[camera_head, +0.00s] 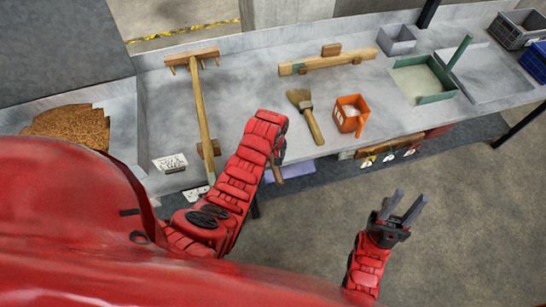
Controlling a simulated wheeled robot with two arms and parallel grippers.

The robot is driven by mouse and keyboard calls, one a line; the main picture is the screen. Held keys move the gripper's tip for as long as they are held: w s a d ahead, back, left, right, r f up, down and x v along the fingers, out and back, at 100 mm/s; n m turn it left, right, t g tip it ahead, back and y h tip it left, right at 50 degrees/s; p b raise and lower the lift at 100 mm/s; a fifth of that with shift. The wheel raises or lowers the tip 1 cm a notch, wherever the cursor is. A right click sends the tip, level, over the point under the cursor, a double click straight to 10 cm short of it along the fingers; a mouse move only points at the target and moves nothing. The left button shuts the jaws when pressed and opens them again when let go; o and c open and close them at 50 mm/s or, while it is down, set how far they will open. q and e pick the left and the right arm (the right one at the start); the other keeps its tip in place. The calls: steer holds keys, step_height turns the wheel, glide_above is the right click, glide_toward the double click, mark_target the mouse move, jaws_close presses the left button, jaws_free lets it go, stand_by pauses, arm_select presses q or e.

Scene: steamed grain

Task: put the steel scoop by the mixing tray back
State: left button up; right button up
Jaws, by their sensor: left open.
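I cannot make out a steel scoop in the head view. A shallow green-rimmed tray (437,98) with pale contents lies on the right part of the grey bench; I cannot tell whether it is the mixing tray. My left arm reaches up over the bench's front edge. Its gripper (275,167) is mostly hidden by the arm, with only a small part showing at the bench's front edge; it is open. My right gripper (402,207) is low above the floor in front of the bench, open and empty, with its two fingers apart.
A wooden rake (203,110), a brush (310,122), an orange box (347,120), a long wooden tool (325,63) and a grey bin (397,40) stand or lie on the bench. Brown grain (72,126) lies at left. Crates (517,30) stand at far right. The floor at right is clear.

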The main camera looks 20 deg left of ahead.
arm_select(q)
steer(key=shift+w+r+b, duration=0.1)
steer(key=shift+r+b, duration=0.25)
steer(key=shift+r, duration=0.25)
step_height(320, 180, up, 4)
steer(key=shift+d+r+b, duration=0.1)
steer(key=shift+b, duration=0.65)
step_height(320, 180, up, 12)
steer(key=p, duration=1)
steer(key=shift+s+d+p, duration=0.15)
steer(key=shift+s+p, duration=0.2)
steer(key=shift+s, duration=0.1)
